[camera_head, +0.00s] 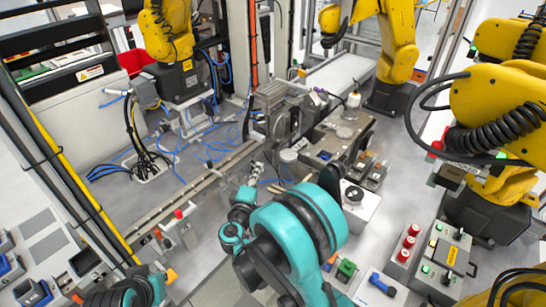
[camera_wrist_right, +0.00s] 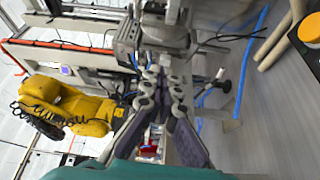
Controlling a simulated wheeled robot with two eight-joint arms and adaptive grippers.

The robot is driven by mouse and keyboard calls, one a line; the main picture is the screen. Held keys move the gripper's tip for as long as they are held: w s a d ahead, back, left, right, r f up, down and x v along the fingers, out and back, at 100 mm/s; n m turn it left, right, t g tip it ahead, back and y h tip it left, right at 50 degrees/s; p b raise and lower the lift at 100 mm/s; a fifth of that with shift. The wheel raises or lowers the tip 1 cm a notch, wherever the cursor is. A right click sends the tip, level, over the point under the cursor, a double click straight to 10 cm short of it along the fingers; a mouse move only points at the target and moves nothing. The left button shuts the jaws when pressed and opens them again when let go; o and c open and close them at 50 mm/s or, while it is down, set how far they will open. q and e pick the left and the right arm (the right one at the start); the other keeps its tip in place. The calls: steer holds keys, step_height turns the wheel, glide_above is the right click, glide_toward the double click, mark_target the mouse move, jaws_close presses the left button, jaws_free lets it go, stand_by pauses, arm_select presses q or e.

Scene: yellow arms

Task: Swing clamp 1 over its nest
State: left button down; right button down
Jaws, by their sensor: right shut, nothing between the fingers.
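My right gripper (camera_head: 257,170) reaches up from the bottom middle in the head view, beside the near left end of the metal fixture (camera_head: 325,143). Its fingers are shut and empty; they also show in the right wrist view (camera_wrist_right: 160,77), with tips close to grey metal fixture parts (camera_wrist_right: 160,35). I cannot tell for sure which part is clamp 1 or which is its nest. A round metal piece (camera_head: 289,156) sits near the gripper tips on the fixture.
Yellow robot arms (camera_head: 168,30) stand behind and to the right (camera_head: 500,100). A control box (camera_head: 443,257) with buttons is at the lower right. Blue cables (camera_head: 205,150) lie on the floor plate left of the fixture. A rail (camera_head: 190,190) runs along the left.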

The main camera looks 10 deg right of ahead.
mark_target(295, 150)
steer(key=b+x, duration=0.2)
steer(key=x, duration=0.8)
steer(key=s+d, duration=0.1)
steer(key=s+d+b, duration=0.1)
steer(key=s, duration=0.1)
steer(key=shift+d+f, duration=0.25)
steer(key=shift+d, duration=0.1)
steer(key=shift+w, duration=0.15)
